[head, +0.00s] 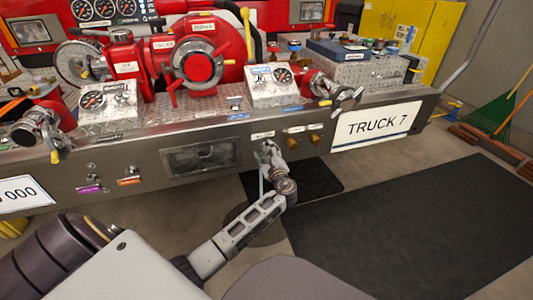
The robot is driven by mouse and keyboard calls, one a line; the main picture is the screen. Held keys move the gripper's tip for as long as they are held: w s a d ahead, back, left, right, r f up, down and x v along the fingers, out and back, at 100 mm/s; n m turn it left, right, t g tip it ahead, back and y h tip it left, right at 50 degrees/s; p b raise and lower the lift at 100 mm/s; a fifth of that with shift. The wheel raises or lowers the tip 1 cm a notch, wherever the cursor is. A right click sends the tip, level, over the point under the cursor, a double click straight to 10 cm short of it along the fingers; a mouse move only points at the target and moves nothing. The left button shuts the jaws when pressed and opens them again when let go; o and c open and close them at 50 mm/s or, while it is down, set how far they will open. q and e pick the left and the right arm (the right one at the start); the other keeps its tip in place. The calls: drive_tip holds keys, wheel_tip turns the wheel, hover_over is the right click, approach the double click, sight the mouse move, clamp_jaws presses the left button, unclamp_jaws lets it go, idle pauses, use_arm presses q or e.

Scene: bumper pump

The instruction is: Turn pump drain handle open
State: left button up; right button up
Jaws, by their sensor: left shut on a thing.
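My left gripper (268,155) is at the front face of the truck's steel bumper (375,110), just below a small white label (263,134). Its fingers are shut on a small handle there, taken to be the pump drain handle. The gripper hides most of the handle, so I cannot tell how far it is turned. My left forearm reaches up to it from below. My right gripper is not in view.
Purple (88,188) and orange (129,181) handles are further left. Red pump (195,62) and gauges stand above. A black mat (420,225) covers open floor.

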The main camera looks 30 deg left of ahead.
use_arm(q)
drive_tip(key=n+b, duration=0.1)
drive_tip(key=n, duration=0.2)
drive_tip(key=shift+f, duration=0.15)
drive_tip(key=shift+n, duration=0.6)
drive_tip(key=shift+n+b, duration=0.35)
drive_tip(key=shift+n, duration=0.05)
drive_tip(key=shift+n+b, duration=0.45)
drive_tip(key=shift+n, duration=0.35)
drive_tip(key=shift+n+b, duration=0.75)
drive_tip(key=shift+n, duration=0.75)
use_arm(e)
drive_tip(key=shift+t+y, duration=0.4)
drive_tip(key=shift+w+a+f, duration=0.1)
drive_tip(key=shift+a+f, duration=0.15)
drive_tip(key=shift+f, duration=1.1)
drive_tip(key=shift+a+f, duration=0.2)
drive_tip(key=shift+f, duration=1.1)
use_arm(q)
drive_tip(key=o, duration=1)
drive_tip(key=shift+s+d, duration=0.1)
drive_tip(key=shift+s, duration=0.05)
